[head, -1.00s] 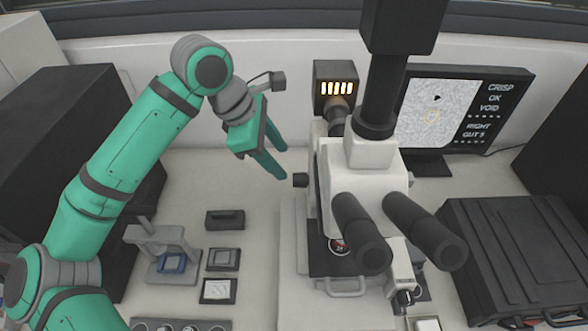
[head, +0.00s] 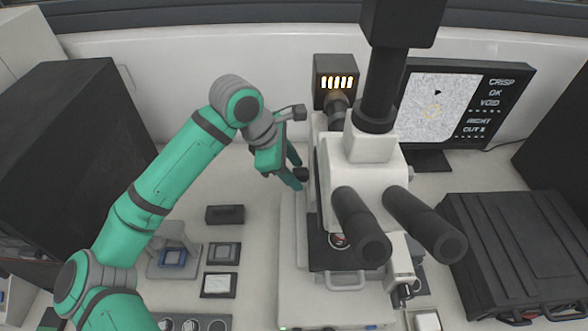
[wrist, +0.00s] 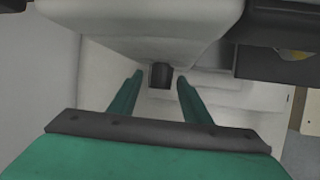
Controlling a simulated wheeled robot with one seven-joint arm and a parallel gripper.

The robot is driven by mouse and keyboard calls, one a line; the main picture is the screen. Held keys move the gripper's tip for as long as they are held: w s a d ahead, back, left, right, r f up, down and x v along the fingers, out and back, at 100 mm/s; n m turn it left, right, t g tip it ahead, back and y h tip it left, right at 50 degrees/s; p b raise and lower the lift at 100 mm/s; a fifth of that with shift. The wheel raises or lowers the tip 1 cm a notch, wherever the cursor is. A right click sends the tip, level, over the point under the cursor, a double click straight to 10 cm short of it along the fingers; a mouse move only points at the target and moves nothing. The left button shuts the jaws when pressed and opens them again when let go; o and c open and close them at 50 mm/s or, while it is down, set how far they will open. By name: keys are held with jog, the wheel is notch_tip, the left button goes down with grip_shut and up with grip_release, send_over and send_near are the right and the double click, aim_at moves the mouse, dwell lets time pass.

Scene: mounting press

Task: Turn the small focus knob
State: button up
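The white microscope (head: 372,150) stands right of my arm. A black knob (head: 302,174) sticks out of its left side; it also shows in the wrist view (wrist: 160,75). I cannot tell a separate smaller focus knob from it. My gripper (head: 295,172) is open at this knob. In the wrist view its two green fingertips (wrist: 159,77) lie apart, one left and one right of the knob. Contact with the knob is not visible. The monitor (head: 462,108) behind shows a grey speckled picture and the words CRISP, OK, VOID and RIGHT.
A lamp housing (head: 336,82) with glowing slots stands behind the microscope, close to my wrist. Small trays (head: 220,284) and a stand (head: 172,262) lie on the bench at front left. A black case (head: 515,250) is at right.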

jog(key=c, duration=0.8)
jog(key=shift+w+n+g, duration=0.25)
jog(key=shift+n+g, duration=0.15)
jog(key=shift+g, duration=1)
jog(key=o, duration=1)
jog(key=v, duration=1)
jog(key=shift+a+r, duration=0.15)
jog(key=shift+r, duration=0.2)
